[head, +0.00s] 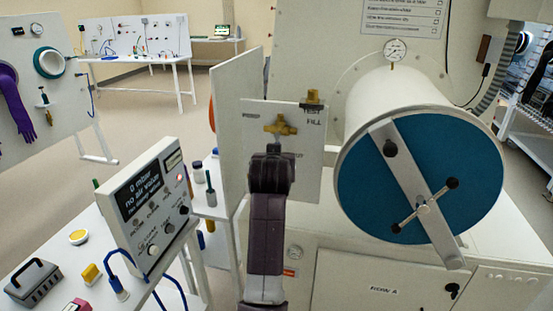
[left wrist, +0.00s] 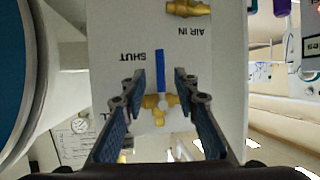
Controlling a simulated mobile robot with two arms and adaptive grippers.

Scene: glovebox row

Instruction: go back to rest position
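My left arm comes up from the bottom middle in the head view, with its gripper (head: 272,153) in front of a white valve panel (head: 313,175). In the left wrist view the gripper (left wrist: 158,85) is open, its two fingers apart on either side of a brass valve (left wrist: 158,110) with a blue handle (left wrist: 160,70). The handle lies beside the word SHUT. I see gaps between fingers and handle; whether a finger touches the valve body is unclear. In the head view the gripper hides the panel's lower middle; a brass valve (head: 280,127) shows above it. My right gripper is out of view.
A white chamber with a blue round door (head: 370,185) and a gauge (head: 396,50) stands close on the right. A meter box (head: 148,205) reading "0 mbar, no air valve" stands on the left table (head: 65,212). Open floor (head: 150,110) lies behind, at left.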

